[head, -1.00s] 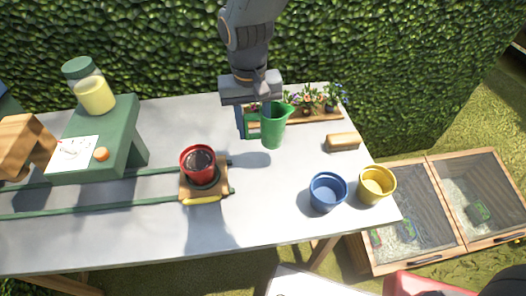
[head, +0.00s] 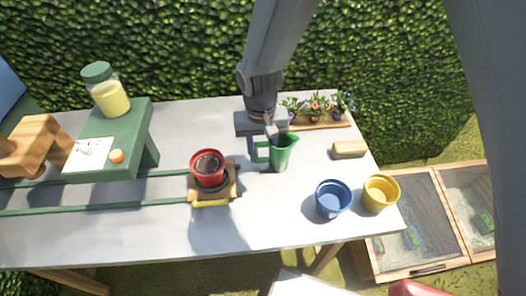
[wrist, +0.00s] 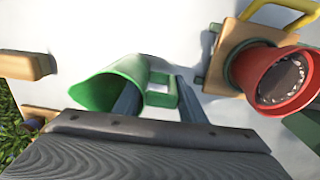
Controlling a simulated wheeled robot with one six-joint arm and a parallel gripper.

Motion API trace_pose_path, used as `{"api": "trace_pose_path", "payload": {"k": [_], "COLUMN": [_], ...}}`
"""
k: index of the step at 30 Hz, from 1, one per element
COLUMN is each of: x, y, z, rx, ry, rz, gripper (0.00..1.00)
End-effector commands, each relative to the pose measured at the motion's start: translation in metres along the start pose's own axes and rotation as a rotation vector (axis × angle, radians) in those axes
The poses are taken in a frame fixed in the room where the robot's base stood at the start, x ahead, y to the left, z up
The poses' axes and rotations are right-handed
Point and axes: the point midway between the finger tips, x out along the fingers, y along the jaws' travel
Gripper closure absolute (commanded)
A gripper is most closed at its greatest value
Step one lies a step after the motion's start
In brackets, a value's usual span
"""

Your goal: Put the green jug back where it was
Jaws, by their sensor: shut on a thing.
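The green jug (head: 283,152) is upright over the right half of the grey-white table (head: 240,225). Its spout points right and its handle points left. My gripper (head: 270,133) comes down on it from behind and is shut on it at the handle side. The jug (wrist: 100,88) also shows in the wrist view, with the two fingers of my gripper (wrist: 157,98) by its handle. I cannot tell whether its base touches the table.
A red pot (head: 208,168) on a wooden cart stands left of the jug. A blue pot (head: 333,197) and a yellow pot (head: 381,192) stand front right. A wooden block (head: 348,149) lies right, and a flower tray (head: 322,124) is behind. Table is clear in front of the jug.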

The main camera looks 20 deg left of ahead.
Motion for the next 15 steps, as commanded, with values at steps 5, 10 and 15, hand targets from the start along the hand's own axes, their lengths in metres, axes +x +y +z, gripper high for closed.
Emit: {"api": "trace_pose_path", "payload": {"k": [5,10,15], "x": [0.0024,0.0022,0.0014], "y": [0.0,-0.0001,-0.0001], "z": [0.0,0.0,0.0], "rx": [0.0,0.0,0.0], "ry": [0.0,0.0,0.0], "rz": [0.0,0.0,0.0], "gripper": [0.51,0.44,0.44]}}
